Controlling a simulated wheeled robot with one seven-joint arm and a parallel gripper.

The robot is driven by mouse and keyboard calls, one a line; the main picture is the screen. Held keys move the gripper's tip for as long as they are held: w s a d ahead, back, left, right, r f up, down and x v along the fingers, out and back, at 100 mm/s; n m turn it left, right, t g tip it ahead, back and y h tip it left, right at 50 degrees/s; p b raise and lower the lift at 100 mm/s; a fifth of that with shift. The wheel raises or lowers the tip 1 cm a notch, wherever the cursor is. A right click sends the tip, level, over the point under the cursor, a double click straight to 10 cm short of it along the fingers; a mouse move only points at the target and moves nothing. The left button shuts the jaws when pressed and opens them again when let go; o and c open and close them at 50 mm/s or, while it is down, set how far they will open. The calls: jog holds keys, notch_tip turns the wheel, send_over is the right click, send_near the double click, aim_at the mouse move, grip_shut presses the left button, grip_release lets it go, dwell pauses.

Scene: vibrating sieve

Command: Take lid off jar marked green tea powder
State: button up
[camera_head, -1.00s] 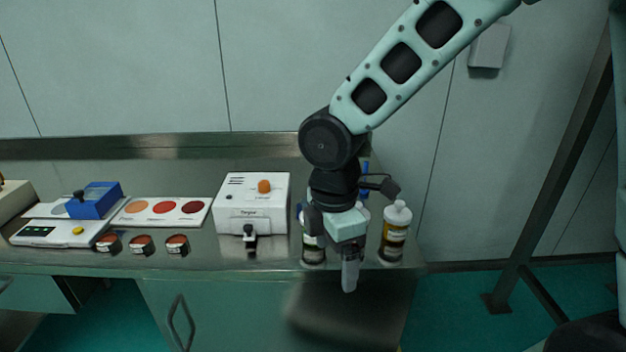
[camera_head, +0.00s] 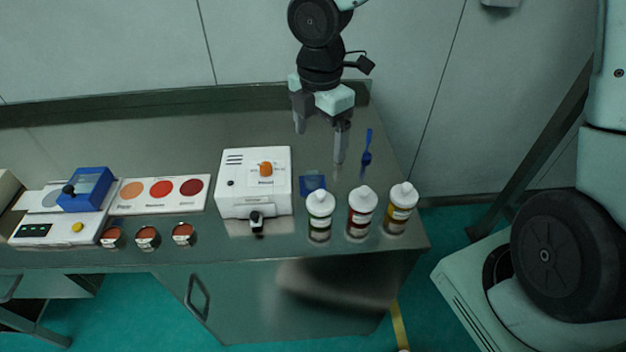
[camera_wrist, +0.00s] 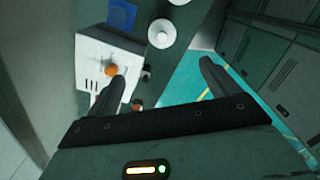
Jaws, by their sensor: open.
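Three jars with white knobbed lids stand in a row near the bench's front right. The left one, with a green band, is the green jar (camera_head: 319,229); its print is too small to read. Its white lid (camera_head: 320,202) is on. Beside it are the red-labelled jar (camera_head: 359,222) and the yellow-labelled jar (camera_head: 398,215). My gripper (camera_head: 320,140) is open and empty, above the bench behind the jars, fingers pointing down. In the wrist view, the gripper (camera_wrist: 162,70) is apart from two white lids; the nearer lid (camera_wrist: 162,33) seems to be the green jar's.
A white machine with an orange knob (camera_head: 265,169) stands left of the jars. A blue square (camera_head: 312,184) and a blue tool (camera_head: 366,158) lie behind them. Further left are a colour card (camera_head: 160,206), several small dishes and a scale (camera_head: 45,233). The bench's front edge is close.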

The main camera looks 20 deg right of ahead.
aim_at(320, 193)
notch_tip(320, 193, down, 12)
jog(key=shift+r, duration=0.1)
jog(key=shift+s+d+f, duration=0.1)
jog(key=shift+s+f, duration=0.05)
jog(key=shift+f, duration=1.25)
jog(key=shift+s+d+f, duration=0.1)
jog(key=shift+f, duration=1.25)
jog(key=c, duration=1)
